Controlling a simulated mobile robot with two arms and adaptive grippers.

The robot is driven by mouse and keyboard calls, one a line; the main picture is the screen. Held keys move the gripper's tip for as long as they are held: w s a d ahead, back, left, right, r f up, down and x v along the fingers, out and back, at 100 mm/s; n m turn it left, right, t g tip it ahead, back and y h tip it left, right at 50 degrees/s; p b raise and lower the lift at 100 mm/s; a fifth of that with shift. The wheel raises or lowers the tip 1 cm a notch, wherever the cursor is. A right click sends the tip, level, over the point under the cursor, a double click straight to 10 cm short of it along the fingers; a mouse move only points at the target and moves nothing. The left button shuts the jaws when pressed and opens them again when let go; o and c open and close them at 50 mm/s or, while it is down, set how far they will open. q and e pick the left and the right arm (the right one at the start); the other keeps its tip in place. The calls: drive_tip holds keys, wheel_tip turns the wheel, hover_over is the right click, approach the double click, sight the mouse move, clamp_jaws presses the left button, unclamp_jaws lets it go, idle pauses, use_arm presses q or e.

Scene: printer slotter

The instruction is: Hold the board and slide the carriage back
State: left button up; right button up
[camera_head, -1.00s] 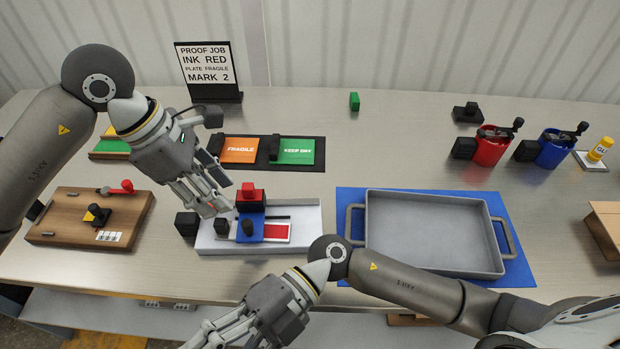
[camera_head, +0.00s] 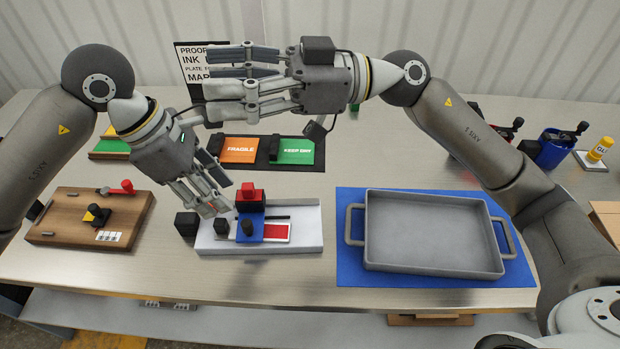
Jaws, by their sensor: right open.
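The white board (camera_head: 308,232) lies on the table, with a black block (camera_head: 187,223) at its left end. The carriage, a blue piece (camera_head: 271,214) with a red block (camera_head: 249,198) on top, sits on the board's middle, left of a white card with a red patch (camera_head: 277,231). Dark knobs (camera_head: 248,229) stand at its front. My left gripper (camera_head: 212,208) points down at the board's left part, beside the carriage; its finger gap and any contact are unclear. My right gripper (camera_head: 222,84) is open and empty, raised above the back of the table, fingers pointing left.
A grey tray (camera_head: 428,269) on a blue mat stands to the right. A wooden board (camera_head: 67,236) with a stamp lies left. Orange (camera_head: 240,150) and green (camera_head: 297,151) plates lie behind. A sign (camera_head: 187,62) is partly hidden by my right gripper. The front middle is clear.

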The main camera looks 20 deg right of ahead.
drive_tip(key=w+d+m+t, duration=0.2)
drive_tip(key=w+d+m, duration=0.1)
drive_tip(key=d, duration=0.1)
drive_tip(key=n+h, duration=0.1)
drive_tip(key=h, duration=0.5)
approach(262, 195)
drive_tip(key=shift+w+a, duration=0.1)
drive_tip(key=shift+a, duration=0.05)
drive_tip(key=x, duration=1)
drive_tip(key=shift+a, duration=0.15)
clamp_jaws()
